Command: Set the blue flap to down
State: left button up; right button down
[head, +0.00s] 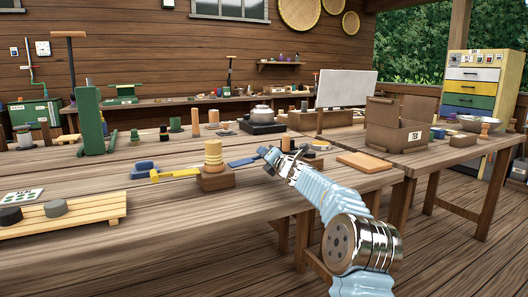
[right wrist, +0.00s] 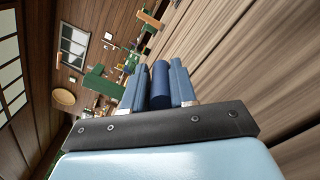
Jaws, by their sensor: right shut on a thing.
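A flat blue flap (head: 243,161) lies on the front table, just left of my right gripper (head: 270,154). My right gripper reaches in from the lower right, low over the table. In the right wrist view a dark blue rounded piece (right wrist: 160,84) sits between its two fingers (right wrist: 158,88), which are shut on it. It looks like part of the blue flap, but the joint between the two is hidden by the gripper in the head view. My left gripper is in neither view.
A wooden block with a stacked tan cylinder (head: 213,155) stands left of the flap, with a yellow flap (head: 175,174) and blue blocks (head: 142,172) beyond. A flat wooden board (head: 364,162) and cardboard box (head: 392,135) are at right.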

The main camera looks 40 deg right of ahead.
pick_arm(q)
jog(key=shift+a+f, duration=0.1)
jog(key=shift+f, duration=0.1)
pick_arm(e)
jog(key=shift+f+m, duration=0.4)
jog(key=shift+f, duration=0.3)
jog(key=c, duration=0.9)
grip_release()
jog(key=shift+r, duration=0.1)
jog(key=b+v, duration=0.1)
jog(key=v, duration=0.1)
jog(key=b+v, duration=0.2)
jog(key=v, duration=0.1)
jog(key=shift+s+f, duration=0.1)
jog(key=shift+f, duration=0.1)
jog(key=b+v, duration=0.1)
jog(key=v, duration=0.7)
jog(key=shift+r, duration=0.1)
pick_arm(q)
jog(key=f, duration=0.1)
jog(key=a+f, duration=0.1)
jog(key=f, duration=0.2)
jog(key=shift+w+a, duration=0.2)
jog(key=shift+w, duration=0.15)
pick_arm(e)
jog(key=shift+s, duration=0.3)
